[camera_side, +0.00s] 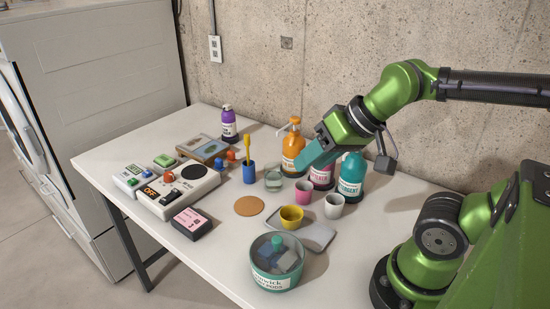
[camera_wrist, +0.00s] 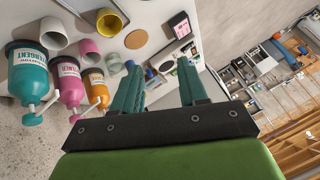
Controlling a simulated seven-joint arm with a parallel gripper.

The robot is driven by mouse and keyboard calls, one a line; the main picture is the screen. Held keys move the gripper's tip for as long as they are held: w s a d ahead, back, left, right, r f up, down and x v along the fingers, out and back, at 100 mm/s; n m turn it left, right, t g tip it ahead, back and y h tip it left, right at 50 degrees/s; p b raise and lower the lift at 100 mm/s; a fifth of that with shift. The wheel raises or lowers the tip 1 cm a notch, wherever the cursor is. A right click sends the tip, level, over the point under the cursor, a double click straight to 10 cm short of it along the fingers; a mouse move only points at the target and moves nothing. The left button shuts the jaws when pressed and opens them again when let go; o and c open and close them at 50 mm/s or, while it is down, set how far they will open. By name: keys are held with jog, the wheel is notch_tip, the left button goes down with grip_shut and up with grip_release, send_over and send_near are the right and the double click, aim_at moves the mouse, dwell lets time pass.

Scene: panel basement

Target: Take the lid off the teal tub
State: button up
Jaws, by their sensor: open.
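The teal tub (camera_side: 277,281) stands at the table's near edge in the side view, with a white label on its front. Its top looks see-through, with blue and grey blocks below. A small teal knob-like piece (camera_side: 277,241) shows near the top's middle; the lid's edge is hard to tell from the rim. My gripper (camera_side: 304,162) is open and empty, well behind and above the tub, close to the bottles. In the wrist view its two teal fingers (camera_wrist: 160,80) are apart with nothing between them. The tub does not show in the wrist view.
A grey tray (camera_side: 316,238) with a yellow cup (camera_side: 291,217) lies just behind the tub. Pink and white cups, a clear jar and orange, pink and teal bottles (camera_side: 351,176) stand beyond. A control panel (camera_side: 180,188) fills the left. The table right of the tub is clear.

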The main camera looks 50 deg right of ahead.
jog(key=shift+o, duration=1.1)
jog(key=n+g+h, duration=0.2)
jog(key=n+g, duration=0.2)
jog(key=g, duration=0.3)
send_over(277, 239)
notch_tip(277, 239, down, 10)
jog(key=shift+s+a+f, duration=0.15)
jog(key=shift+f, duration=3.2)
